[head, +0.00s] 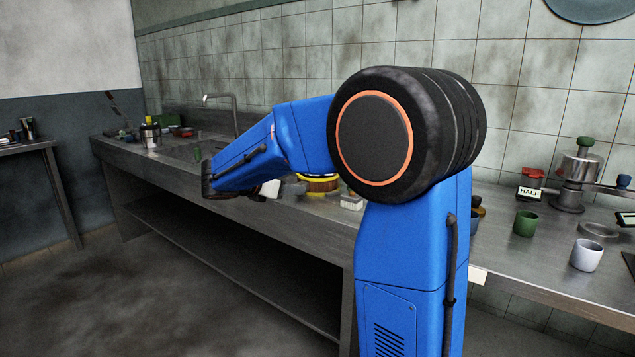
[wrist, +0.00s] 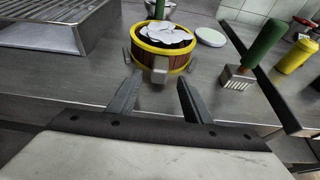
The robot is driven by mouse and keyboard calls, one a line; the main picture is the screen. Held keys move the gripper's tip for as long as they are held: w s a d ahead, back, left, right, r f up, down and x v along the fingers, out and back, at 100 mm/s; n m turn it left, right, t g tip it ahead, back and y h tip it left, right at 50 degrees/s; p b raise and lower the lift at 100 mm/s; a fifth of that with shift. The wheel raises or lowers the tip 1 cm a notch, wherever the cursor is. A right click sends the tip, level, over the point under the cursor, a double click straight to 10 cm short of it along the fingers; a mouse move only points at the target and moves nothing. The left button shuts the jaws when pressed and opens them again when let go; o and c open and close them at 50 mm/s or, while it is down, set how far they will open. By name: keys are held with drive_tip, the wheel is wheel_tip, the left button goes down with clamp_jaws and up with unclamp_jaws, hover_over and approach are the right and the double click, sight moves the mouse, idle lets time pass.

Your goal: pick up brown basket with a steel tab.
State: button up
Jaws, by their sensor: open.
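The brown basket (wrist: 178,60) stands upright on the steel counter in the wrist view. It has yellow bands and holds a heap of pale, flat pieces. A steel tab (wrist: 160,72) sticks out from its near side, and more metal tabs show at its sides. In the head view the basket (head: 320,184) is partly hidden behind my arm. My gripper (wrist: 159,84) is open and empty. Its two fingers point at the near side of the basket, one to each side of the steel tab. Whether they touch the basket I cannot tell.
A slatted steel box (wrist: 75,45) stands left of the basket. A pale round disc (wrist: 210,37) lies at its right, and a green-handled tool (wrist: 258,52) and yellow container (wrist: 296,56) stand farther right. A dark bar crosses the right side. The counter (wrist: 80,82) in front is clear.

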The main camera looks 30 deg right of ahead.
sight(298, 184)
drive_tip(key=x, duration=0.5)
drive_tip(key=shift+r, duration=0.2)
drive_tip(key=shift+c, duration=0.6)
clamp_jaws()
drive_tip(key=shift+r, duration=0.15)
wheel_tip(298, 184, up, 10)
drive_tip(key=shift+f, duration=0.1)
